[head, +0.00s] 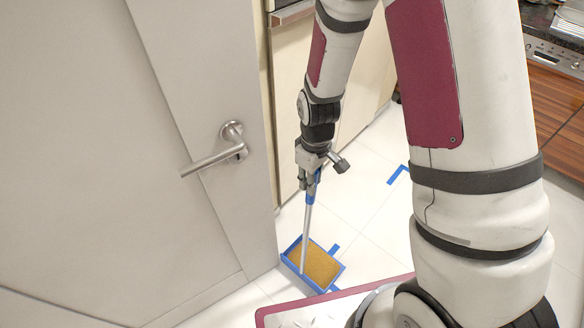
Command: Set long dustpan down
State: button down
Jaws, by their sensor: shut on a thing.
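The long dustpan has a blue-rimmed pan (313,264) with an orange-brown inside and a long thin grey handle with a blue top. My gripper (311,184) is shut on the blue top of the handle. The handle hangs almost upright below it, and the pan is low, at or just above the white tiled floor (362,204). I cannot tell whether the pan touches the floor. My gripper partly hides the handle's top.
A grey door (190,80) with a metal lever handle (215,158) stands close on the left. Cream cabinets are behind my arm. Blue marks (398,174) lie on the floor, some next to the pan. Wooden drawers (556,105) and an appliance are at the right.

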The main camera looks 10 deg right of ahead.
jog(key=w+a+f, duration=0.1)
jog(key=w+f, duration=0.1)
jog(key=w, duration=0.4)
jog(key=w+a+f, duration=0.2)
jog(key=w, duration=0.3)
jog(key=shift+w+f+p, duration=0.25)
jog(key=shift+w+p, duration=0.1)
